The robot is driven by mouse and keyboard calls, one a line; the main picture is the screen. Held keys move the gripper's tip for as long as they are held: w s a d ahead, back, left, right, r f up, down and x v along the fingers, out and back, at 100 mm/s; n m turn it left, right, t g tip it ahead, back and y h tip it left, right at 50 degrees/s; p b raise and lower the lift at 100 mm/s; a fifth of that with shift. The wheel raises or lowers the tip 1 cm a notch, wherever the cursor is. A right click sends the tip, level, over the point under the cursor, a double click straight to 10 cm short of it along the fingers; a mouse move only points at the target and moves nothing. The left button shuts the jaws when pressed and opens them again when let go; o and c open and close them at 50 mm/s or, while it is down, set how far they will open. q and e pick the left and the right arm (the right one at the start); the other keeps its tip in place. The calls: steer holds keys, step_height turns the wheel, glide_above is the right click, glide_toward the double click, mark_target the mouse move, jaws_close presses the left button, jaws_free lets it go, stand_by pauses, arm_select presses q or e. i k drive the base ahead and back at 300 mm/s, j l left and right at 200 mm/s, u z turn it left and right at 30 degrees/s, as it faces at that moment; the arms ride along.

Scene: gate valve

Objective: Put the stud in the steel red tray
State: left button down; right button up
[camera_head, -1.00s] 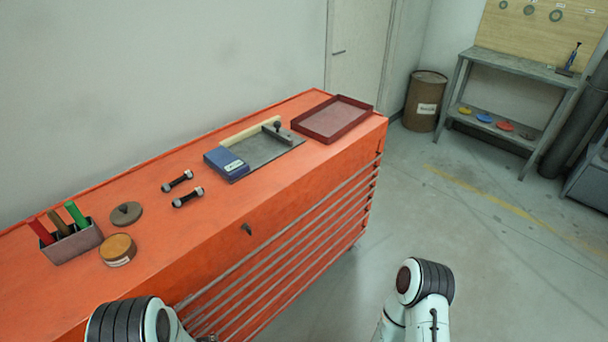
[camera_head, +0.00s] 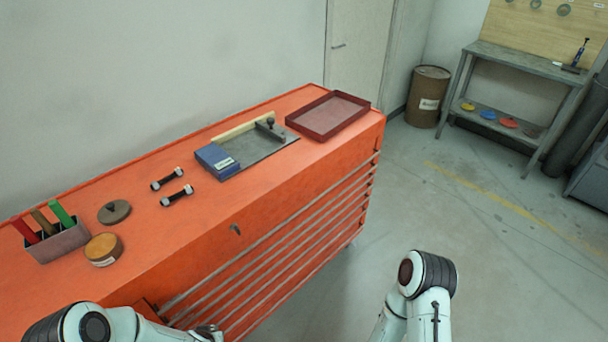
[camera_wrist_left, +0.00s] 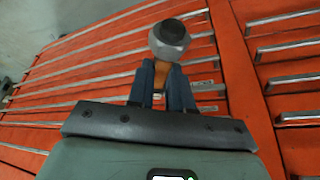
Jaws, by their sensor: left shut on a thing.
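In the head view only part of this gripper shows at the bottom edge, in front of the drawers. The red tray (camera_head: 302,127) lies on the far right end of the orange cabinet top, and its inside looks empty. Two more dark studs with silver nuts lie on the top, one behind (camera_head: 168,179) and one in front (camera_head: 177,195). My right gripper is out of view.
On the orange cabinet (camera_head: 250,200) a blue box (camera_head: 216,161) sits by a grey plate (camera_head: 262,147), left of the tray. A grey disc (camera_head: 114,212), a round tin (camera_head: 103,249) and a holder with coloured sticks (camera_head: 58,243) stand left. Drawer handles project from the front.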

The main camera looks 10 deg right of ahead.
mark_target(326, 119)
steer(key=i+l, duration=0.15)
steer(key=l, duration=0.3)
steer(key=i+l, duration=0.15)
steer(key=l, duration=0.3)
steer(key=i+l, duration=0.15)
steer(key=l, duration=0.3)
steer(key=i+l, duration=0.15)
steer(key=l, duration=0.3)
steer(key=i+l, duration=0.15)
steer(key=l, duration=0.3)
steer(key=i+l, duration=0.15)
steer(key=l, duration=0.3)
steer(key=i+l, duration=0.15)
steer(key=l, duration=0.3)
steer(key=i+l+u, duration=0.1)
steer(key=l, duration=0.35)
steer(key=i, duration=0.05)
